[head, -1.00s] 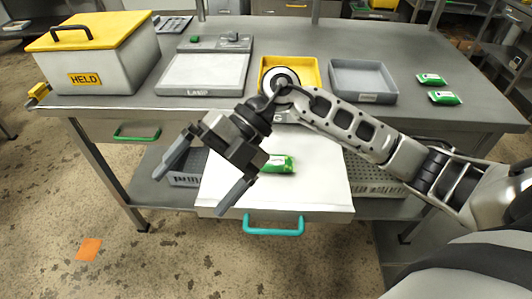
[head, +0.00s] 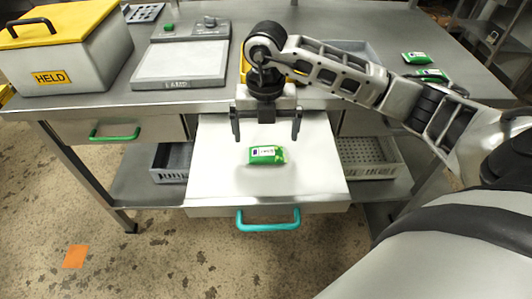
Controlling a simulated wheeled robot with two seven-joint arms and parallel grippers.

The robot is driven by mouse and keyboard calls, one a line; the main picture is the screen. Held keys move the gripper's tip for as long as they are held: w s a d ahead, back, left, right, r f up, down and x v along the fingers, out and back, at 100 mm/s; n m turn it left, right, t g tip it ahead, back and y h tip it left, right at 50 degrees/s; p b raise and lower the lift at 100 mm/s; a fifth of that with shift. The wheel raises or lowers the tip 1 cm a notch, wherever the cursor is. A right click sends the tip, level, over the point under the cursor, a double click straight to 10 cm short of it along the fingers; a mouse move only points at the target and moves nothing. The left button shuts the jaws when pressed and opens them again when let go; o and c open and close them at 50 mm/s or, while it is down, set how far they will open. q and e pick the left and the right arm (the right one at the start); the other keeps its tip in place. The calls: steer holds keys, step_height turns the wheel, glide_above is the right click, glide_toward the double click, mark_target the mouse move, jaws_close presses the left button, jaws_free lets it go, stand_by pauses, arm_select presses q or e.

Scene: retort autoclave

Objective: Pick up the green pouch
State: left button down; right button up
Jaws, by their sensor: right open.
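A green pouch (head: 267,155) with a white label lies flat in the open white drawer (head: 222,185), near its middle. My right gripper (head: 267,136) is open and empty, pointing down over the drawer behind the pouch in the picture. Its two dark fingers are spread wider than the pouch, and the pouch shows clear of them. I cannot tell the exact height of the fingers above the drawer. Two more green pouches lie on the table at the right, one farther back (head: 416,58) and one nearer (head: 432,75), partly behind my arm. My left gripper is out of view.
A white box with a yellow lid (head: 75,55), marked HELD, stands at the left of the table. A grey scale-like plate (head: 182,63) is beside it. A yellow tray and a grey tray (head: 362,52) are largely hidden by my arm. The drawer has a teal handle (head: 268,227).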

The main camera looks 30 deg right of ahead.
mark_target(266, 151)
step_height(266, 151, down, 6)
steer(key=shift+s+a+r+p, duration=0.1)
steer(key=shift+s+r+p, duration=0.05)
steer(key=shift+p, duration=0.2)
steer(key=c, duration=0.8)
